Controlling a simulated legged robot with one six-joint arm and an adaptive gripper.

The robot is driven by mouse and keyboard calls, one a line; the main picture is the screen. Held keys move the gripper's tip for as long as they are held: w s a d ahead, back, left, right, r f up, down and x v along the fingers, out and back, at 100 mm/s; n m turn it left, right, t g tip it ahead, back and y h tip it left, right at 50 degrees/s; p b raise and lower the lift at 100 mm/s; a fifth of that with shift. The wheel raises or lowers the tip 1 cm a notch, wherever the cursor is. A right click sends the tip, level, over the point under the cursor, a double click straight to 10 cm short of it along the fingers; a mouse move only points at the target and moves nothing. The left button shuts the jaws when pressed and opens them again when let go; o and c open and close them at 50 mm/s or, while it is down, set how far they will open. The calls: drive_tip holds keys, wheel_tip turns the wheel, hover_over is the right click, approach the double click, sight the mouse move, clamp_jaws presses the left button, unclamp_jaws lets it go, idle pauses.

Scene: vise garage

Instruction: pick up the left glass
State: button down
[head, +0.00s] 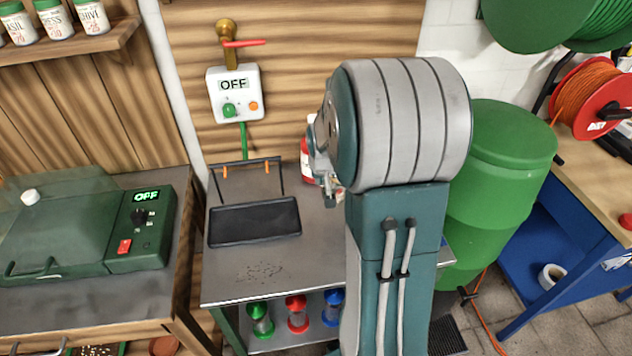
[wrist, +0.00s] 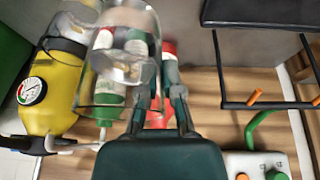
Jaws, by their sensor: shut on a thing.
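In the wrist view, which is upside down, my gripper (wrist: 160,95) is shut on a clear glass (wrist: 124,65). Its fingers meet the glass at its right side in the picture. Bottles show through the clear wall. A second clear glass-like shape (wrist: 78,18) shows at the upper left, partly cut off and overlapping a yellow bottle. In the head view, my gripper (head: 330,192) shows only in part beside my arm, above the metal table. My arm hides most of the glasses there.
The metal table (head: 235,290) bears a black tray (head: 255,222) with a wire rack. A red and white bottle (head: 306,165) stands near the back wall. A yellow bottle with a gauge (wrist: 45,95) is near the gripper. A wall switch box (head: 233,93) reads OFF.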

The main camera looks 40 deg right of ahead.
drive_tip(key=s+r, duration=0.5)
drive_tip(key=s, duration=0.4)
drive_tip(key=shift+s+d, duration=0.3)
drive_tip(key=shift+s, duration=0.05)
idle(2.8)
